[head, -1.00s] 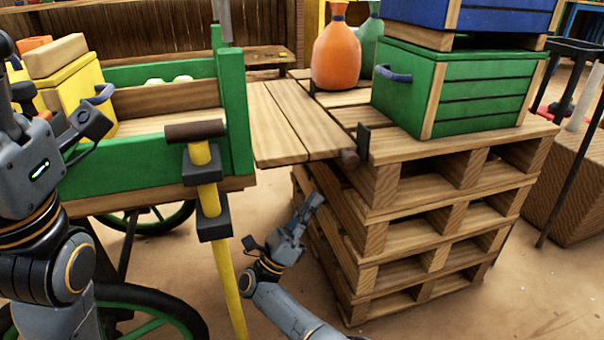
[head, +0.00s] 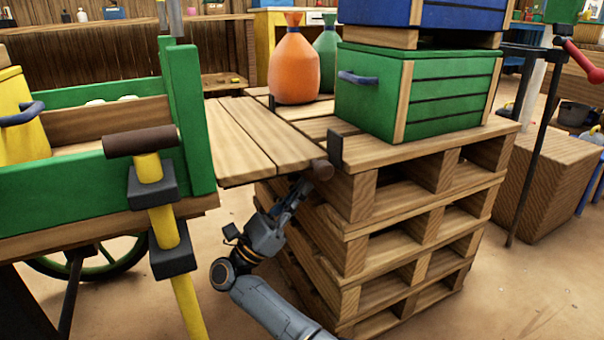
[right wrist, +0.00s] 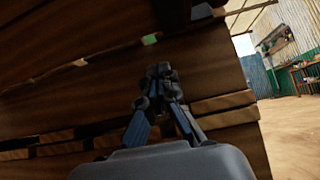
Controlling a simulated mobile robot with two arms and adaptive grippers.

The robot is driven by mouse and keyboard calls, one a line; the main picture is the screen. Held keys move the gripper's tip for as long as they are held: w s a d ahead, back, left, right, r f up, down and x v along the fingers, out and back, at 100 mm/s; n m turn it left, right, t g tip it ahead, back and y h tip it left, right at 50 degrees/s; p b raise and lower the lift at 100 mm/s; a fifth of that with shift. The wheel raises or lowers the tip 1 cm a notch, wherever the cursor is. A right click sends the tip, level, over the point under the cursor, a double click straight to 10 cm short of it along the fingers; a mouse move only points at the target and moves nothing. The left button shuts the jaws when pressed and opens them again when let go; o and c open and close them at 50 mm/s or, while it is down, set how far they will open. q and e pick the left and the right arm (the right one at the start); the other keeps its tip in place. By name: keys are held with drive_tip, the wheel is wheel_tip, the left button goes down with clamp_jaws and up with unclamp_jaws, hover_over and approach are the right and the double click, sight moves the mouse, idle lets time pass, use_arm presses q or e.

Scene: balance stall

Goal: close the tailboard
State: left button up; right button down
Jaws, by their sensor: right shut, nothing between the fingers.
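The tailboard (head: 250,140) is a plank board lying flat, lowered from the open end of the green cart (head: 90,205). Its outer end reaches the pallet stack (head: 385,190). A brown round knob (head: 322,169) sticks out at its near outer corner. My right gripper (head: 303,186) is shut and empty, just below the board near that knob, beside the stack. Whether it touches the board I cannot tell. In the right wrist view the closed fingers (right wrist: 160,72) point up against dark wood. My left gripper is not in view.
A yellow post with a brown top (head: 150,170) stands in front of the cart. On the stack are a green crate (head: 420,95), a blue crate (head: 455,12), an orange sack (head: 294,68) and a dark bracket (head: 335,150). Bare floor lies between cart and stack.

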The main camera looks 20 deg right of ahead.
sight(302, 169)
drive_tip(key=r, duration=0.1)
drive_tip(key=r+b, duration=0.1)
drive_tip(key=r, duration=0.1)
drive_tip(key=r+b, duration=0.1)
drive_tip(key=shift+d+r, duration=0.35)
